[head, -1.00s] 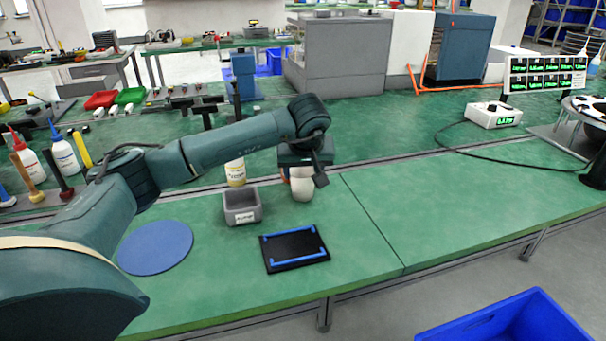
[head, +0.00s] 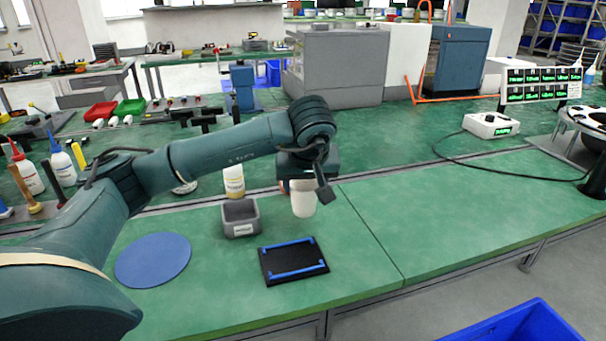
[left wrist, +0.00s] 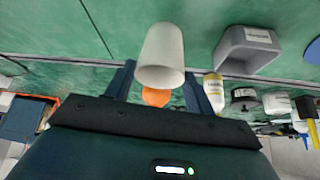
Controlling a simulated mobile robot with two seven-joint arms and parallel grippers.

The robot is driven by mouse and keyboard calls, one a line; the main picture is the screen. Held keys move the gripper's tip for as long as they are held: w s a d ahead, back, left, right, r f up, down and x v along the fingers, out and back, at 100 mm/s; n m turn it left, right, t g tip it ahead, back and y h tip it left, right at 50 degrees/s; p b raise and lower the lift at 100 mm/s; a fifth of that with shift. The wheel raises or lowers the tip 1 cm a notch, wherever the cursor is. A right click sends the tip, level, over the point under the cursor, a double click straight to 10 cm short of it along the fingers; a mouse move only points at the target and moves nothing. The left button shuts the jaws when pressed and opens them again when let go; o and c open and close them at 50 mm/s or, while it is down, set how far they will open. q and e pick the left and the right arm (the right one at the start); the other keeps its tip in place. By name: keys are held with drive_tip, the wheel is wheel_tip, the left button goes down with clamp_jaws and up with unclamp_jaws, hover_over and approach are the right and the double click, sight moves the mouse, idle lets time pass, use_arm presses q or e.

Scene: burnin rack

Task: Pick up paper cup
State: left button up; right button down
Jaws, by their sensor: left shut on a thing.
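The white paper cup (head: 303,199) is held upright at the end of my left arm in the head view. My left gripper (head: 302,182) is shut on it. In the left wrist view the cup (left wrist: 160,56) sits between the two fingers of the left gripper (left wrist: 157,82). Part of the cup is hidden behind the gripper in the head view. My right gripper does not show.
A grey bin (head: 240,219) stands left of the cup, with a yellow-labelled bottle (head: 234,181) behind it. A black tray with blue strips (head: 293,262) and a blue round mat (head: 152,259) lie in front. The bench to the right is clear.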

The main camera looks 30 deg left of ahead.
use_arm(q)
drive_tip(key=s+d, duration=0.7)
drive_tip(key=s, duration=0.2)
drive_tip(key=shift+s+d+b, duration=0.25)
drive_tip(key=shift+s+b, duration=0.05)
idle(0.4)
idle(2.9)
